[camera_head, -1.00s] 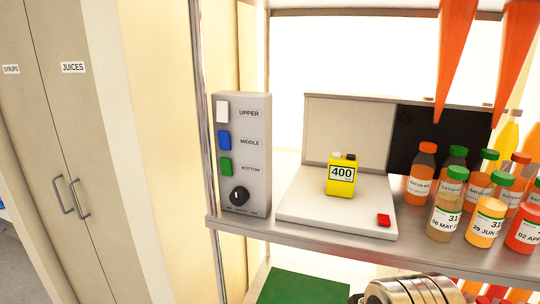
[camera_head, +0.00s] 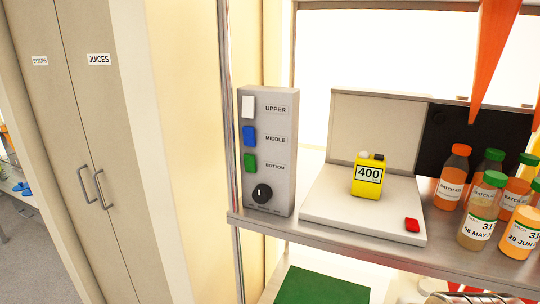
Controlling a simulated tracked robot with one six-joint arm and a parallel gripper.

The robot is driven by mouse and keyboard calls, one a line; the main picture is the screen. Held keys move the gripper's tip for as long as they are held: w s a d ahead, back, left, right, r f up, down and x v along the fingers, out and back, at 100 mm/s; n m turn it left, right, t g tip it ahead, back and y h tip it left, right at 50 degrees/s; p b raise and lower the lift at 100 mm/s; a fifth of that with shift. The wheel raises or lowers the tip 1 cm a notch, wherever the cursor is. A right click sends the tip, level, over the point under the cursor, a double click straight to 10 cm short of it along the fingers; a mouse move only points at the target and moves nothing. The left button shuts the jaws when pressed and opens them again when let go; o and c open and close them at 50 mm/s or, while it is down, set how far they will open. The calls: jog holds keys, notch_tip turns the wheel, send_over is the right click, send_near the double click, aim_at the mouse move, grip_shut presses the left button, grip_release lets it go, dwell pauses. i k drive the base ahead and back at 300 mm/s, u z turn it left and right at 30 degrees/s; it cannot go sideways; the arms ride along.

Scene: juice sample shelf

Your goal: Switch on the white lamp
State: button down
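A grey control panel (camera_head: 281,181) stands upright at the left end of the shelf. It has a white switch (camera_head: 248,107) labelled UPPER at the top, a blue switch (camera_head: 249,136) labelled MIDDLE, a green switch (camera_head: 250,162) labelled BOTTOM, and a black knob (camera_head: 264,194) below. No thing labelled as a white lamp can be made out. The two orange pointed shapes at the upper right look like the fingers of my gripper (camera_head: 508,110); the right one is cut by the picture edge. They are apart, with the bottles behind them and the panel well to their left.
Several juice bottles (camera_head: 453,177) crowd the shelf's right. A metal post (camera_head: 226,120) rises left of the panel. Tall cabinets (camera_head: 75,150) stand at the left; a green mat (camera_head: 318,287) lies below.

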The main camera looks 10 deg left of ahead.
aim_at(248, 102)
jog(key=z, duration=0.05)
jog(key=k, duration=1.15)
jog(key=u, duration=0.5)
jog(key=i, duration=1.45)
jog(key=u, duration=0.05)
